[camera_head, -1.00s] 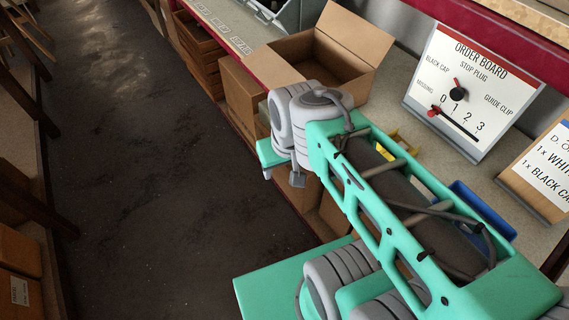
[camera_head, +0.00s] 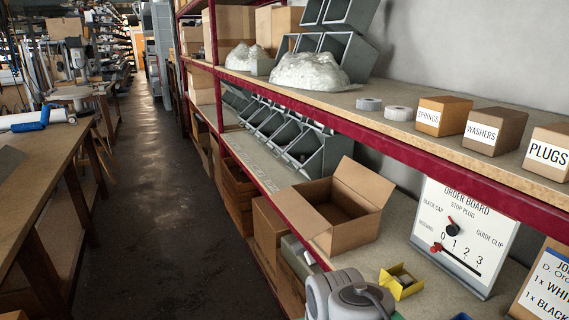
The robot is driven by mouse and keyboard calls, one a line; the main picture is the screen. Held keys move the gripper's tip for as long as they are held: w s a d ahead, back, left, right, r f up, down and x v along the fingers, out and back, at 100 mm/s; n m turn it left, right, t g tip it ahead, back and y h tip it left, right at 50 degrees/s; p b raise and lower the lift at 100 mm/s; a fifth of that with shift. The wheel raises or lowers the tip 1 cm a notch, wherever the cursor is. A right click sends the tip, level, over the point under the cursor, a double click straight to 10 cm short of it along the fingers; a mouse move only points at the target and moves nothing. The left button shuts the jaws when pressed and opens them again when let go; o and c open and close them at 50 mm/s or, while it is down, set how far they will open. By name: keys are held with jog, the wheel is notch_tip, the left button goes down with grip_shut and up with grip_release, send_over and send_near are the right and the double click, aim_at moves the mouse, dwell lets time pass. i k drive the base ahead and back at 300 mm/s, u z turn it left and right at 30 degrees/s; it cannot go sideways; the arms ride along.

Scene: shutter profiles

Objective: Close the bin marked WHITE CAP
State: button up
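No bin with a readable WHITE CAP label shows in the head view. Several grey open-front bins (camera_head: 322,154) stand in a row on the middle shelf; labels along the shelf edge near them are too small to read. More grey bins (camera_head: 345,52) are stacked on the upper shelf, with no readable marking.
An open cardboard box (camera_head: 334,217), a small yellow bin (camera_head: 401,284) and the order board (camera_head: 465,238) stand on the middle shelf. A job card (camera_head: 546,285) is at the right edge. The aisle floor (camera_head: 160,220) is clear; a workbench (camera_head: 38,160) borders its left.

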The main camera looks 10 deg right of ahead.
aim_at(293, 130)
jog(key=k, duration=1.15)
jog(key=u, duration=0.7)
jog(key=i, duration=1.75)
jog(key=z, duration=0.75)
jog(key=i, duration=2.45)
jog(key=u, duration=1.05)
jog(key=i, duration=0.75)
jog(key=u, duration=0.2)
